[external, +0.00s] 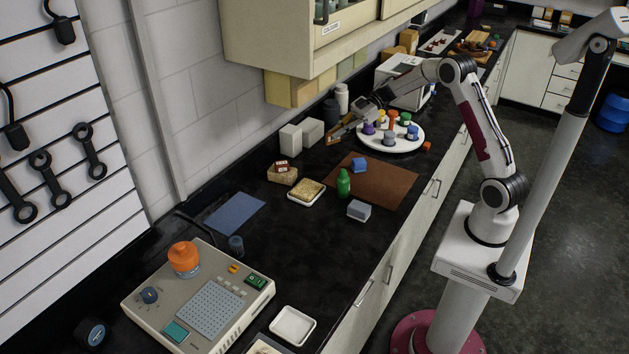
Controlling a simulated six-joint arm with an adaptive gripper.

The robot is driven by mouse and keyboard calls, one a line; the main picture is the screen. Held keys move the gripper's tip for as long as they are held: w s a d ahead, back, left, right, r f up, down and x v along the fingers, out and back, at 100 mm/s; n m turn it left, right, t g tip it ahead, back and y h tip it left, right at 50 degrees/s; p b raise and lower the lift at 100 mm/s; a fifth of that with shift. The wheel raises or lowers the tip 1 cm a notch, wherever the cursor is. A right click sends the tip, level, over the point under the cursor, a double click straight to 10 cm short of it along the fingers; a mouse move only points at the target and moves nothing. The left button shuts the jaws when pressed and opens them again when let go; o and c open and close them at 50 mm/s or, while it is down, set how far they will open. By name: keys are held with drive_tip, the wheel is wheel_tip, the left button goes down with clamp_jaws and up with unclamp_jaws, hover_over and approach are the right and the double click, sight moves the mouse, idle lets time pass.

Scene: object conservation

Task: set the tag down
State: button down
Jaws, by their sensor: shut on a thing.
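My gripper (338,134) reaches left from the arm and hangs above the counter. It is left of the round white tray and beside the pale grey boxes. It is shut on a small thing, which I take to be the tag. The tag is too small, and too close to the fingers, for me to make out its shape. A tan-orange patch shows at the fingertips. The gripper appears to be in the air, but its exact height above the black counter (300,240) is hard to judge.
A round white tray (378,146) holds several coloured knobbed pieces. A cabinet (290,45) overhangs behind.

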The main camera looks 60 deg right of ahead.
drive_tip(key=s+d+r+m+t+h, duration=0.1)
drive_tip(key=s+d+m, duration=0.1)
drive_tip(key=s+d, duration=0.3)
drive_tip(key=s+d+m+t+h, duration=0.15)
drive_tip(key=s+d, duration=0.25)
drive_tip(key=d, duration=0.4)
drive_tip(key=s+f, duration=0.1)
drive_tip(key=s, duration=0.8)
drive_tip(key=shift+d+f, duration=0.15)
drive_tip(key=shift+f, duration=0.25)
drive_tip(key=shift+s+t, duration=0.1)
drive_tip(key=shift+t, duration=0.15)
drive_tip(key=shift+f, duration=3.15)
drive_tip(key=shift+f, duration=1.85)
